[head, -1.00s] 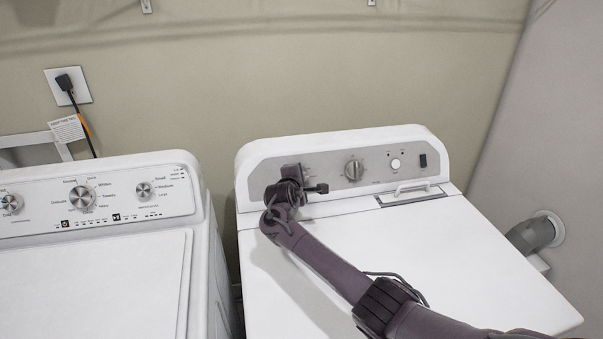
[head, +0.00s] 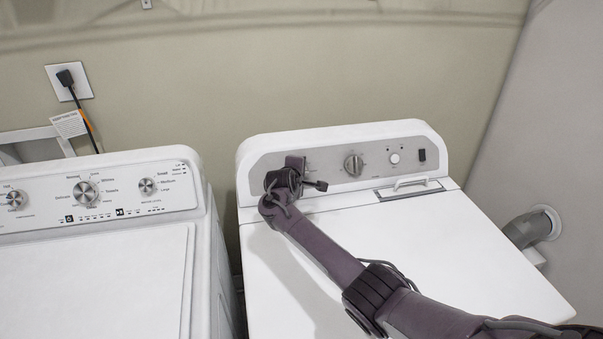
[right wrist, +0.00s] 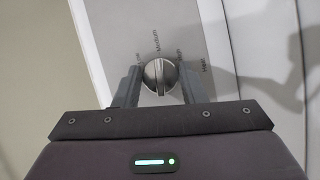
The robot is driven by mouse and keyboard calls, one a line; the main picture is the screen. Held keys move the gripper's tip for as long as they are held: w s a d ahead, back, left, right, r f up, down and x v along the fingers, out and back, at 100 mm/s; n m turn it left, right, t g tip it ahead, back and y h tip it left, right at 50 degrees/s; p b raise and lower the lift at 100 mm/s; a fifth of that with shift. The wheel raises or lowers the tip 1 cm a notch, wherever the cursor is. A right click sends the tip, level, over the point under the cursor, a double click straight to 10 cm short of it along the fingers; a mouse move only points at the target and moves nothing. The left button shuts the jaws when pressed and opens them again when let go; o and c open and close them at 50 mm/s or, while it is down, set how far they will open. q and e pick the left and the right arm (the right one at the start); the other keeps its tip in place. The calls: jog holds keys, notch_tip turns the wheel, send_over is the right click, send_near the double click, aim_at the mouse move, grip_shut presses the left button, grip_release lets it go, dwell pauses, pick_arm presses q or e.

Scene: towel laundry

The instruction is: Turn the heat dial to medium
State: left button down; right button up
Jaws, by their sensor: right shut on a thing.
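The heat dial (right wrist: 160,76) is a round silver knob with a raised ridge on the dryer's control panel. In the right wrist view, Low, Medium and High labels surround it, with Heat printed at the right. Its ridge points roughly toward the Medium label (right wrist: 156,41). My right gripper (right wrist: 159,84) is shut on the dial, one finger on each side. In the head view my right gripper (head: 286,178) reaches the left part of the panel and hides this dial. My left gripper is not in view.
The white dryer (head: 420,245) has another knob (head: 353,165), a round button (head: 394,158) and a dark switch (head: 422,155) right of my gripper. A handled lint cover (head: 410,190) lies on its top. A white washer (head: 90,270) stands at the left with a gap between.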

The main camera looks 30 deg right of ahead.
jog(key=o, duration=1)
jog(key=shift+f, duration=0.1)
jog(key=v, duration=0.7)
jog(key=shift+s+a+r, duration=0.2)
jog(key=shift+s, duration=0.05)
